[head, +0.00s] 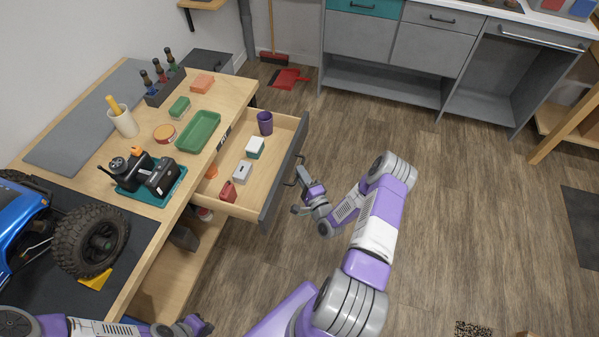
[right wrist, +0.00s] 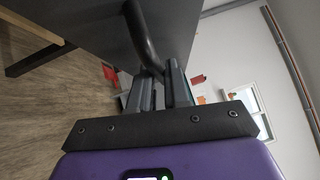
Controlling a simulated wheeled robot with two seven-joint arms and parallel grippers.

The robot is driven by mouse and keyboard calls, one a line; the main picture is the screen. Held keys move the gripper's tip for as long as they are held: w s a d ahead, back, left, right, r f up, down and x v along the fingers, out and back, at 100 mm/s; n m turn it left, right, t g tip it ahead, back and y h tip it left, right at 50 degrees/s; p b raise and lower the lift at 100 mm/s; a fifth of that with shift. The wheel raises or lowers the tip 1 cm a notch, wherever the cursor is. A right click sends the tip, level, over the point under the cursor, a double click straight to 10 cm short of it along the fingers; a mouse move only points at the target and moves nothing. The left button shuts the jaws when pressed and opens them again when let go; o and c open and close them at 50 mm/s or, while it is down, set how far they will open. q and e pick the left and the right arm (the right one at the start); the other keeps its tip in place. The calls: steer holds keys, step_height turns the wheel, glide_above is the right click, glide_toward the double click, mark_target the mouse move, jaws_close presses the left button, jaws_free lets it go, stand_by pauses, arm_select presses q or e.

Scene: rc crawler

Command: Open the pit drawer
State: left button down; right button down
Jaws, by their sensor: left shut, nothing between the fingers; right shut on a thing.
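The pit drawer (head: 237,190) stands pulled out from the workbench, with its inside in view. Its dark front (head: 284,171) faces right and carries a dark bar handle (head: 297,172). My right gripper (head: 300,188) is at this handle. In the right wrist view the handle (right wrist: 143,38) runs down between the fingers of my right gripper (right wrist: 160,90), which is shut on it. My left gripper (head: 203,326) is shut and empty at the bottom left, near the bench's front edge.
A green tray (head: 198,132) and a blue truck (head: 25,225) are on the workbench (head: 150,215).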

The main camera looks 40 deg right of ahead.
steer(key=shift+s+d, duration=0.3)
steer(key=shift+s, duration=0.25)
steer(key=c, duration=1.2)
jaws_free()
steer(key=shift+o, duration=0.2)
steer(key=p+v, duration=0.1)
steer(key=v, duration=0.6)
steer(key=shift+s, duration=0.25)
